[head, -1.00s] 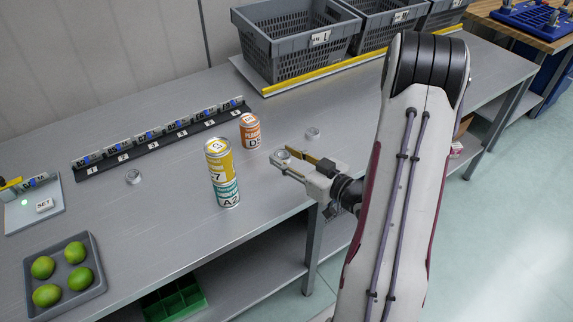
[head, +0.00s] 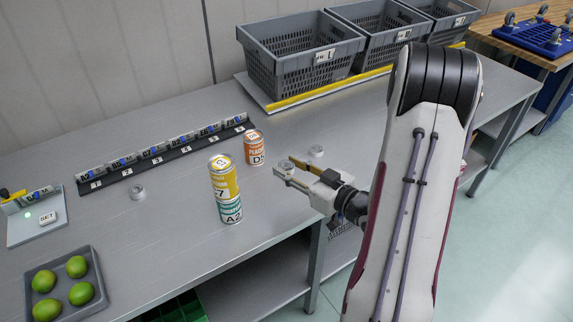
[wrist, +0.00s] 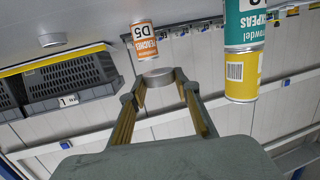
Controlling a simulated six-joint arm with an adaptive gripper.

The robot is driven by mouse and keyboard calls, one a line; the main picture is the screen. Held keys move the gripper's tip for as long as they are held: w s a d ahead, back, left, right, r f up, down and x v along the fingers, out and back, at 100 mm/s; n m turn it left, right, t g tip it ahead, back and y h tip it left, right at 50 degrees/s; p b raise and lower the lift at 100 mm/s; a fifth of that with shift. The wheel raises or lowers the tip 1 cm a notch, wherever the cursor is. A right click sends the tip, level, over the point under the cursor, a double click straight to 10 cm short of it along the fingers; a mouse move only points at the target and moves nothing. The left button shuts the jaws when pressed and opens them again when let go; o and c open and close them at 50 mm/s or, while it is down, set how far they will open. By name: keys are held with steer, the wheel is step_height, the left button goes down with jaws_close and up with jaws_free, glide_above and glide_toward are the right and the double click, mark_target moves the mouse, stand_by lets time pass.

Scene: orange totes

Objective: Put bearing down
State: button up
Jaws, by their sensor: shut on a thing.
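My gripper (head: 287,168) is shut on a silver ring-shaped bearing (head: 283,166) near the front edge of the grey table, right of the cans. The bearing appears held above the table; its exact height is hard to tell. In the wrist view, which is upside down, the bearing (wrist: 157,77) sits between both fingertips. A third bearing (head: 137,192) lies farther left, in front of the label rack.
A yellow can (head: 223,177) stands on a teal can (head: 230,210), left of my gripper. An orange can (head: 254,148) stands behind. A fruit tray (head: 62,318) is front left, a label rack (head: 165,156) and grey crates (head: 300,75) at the back.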

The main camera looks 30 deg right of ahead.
steer(key=shift+f, duration=0.15)
